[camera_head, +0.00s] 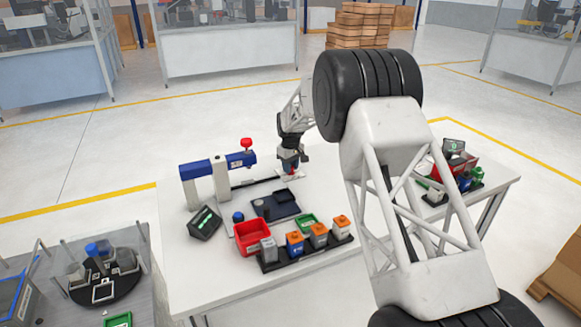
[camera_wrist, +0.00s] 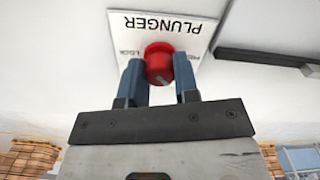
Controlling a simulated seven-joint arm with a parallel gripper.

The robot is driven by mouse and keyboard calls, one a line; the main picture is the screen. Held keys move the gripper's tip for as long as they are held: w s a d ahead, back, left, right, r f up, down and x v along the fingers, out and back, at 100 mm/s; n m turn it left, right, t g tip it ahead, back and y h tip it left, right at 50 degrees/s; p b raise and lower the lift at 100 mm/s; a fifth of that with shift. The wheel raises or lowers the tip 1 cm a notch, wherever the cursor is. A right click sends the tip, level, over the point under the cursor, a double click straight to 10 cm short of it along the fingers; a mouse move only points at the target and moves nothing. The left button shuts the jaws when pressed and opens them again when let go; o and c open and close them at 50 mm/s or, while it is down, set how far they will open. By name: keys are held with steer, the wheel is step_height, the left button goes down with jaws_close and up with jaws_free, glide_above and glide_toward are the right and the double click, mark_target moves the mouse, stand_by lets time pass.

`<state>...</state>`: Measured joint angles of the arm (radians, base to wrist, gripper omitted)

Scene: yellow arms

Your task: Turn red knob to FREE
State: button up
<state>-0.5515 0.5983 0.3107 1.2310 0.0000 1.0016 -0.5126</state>
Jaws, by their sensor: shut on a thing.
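The red knob (camera_wrist: 159,64) sits on a white plate (camera_wrist: 190,38) marked PLUNGER, which reads upside down in the wrist view. The plate shows LOCK left of the knob and a partly hidden label right of it. My gripper (camera_wrist: 159,70) is shut on the knob, with one blue finger on each side. A grey mark shows on the knob's face; I cannot tell for sure which label it points at. In the head view my gripper (camera_head: 290,163) is down over the white plate (camera_head: 291,176) on the table, and the knob is mostly hidden.
A blue and grey press frame (camera_head: 217,166) with a red top knob stands left of my gripper. A dark tray (camera_head: 276,205), a red bin (camera_head: 251,238) and a rack of small containers (camera_head: 305,247) are nearer. A dark bar (camera_wrist: 265,57) lies close to the plate.

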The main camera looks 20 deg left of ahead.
steer(key=o, duration=0.9)
steer(key=shift+r, duration=0.15)
steer(key=shift+r, duration=3.75)
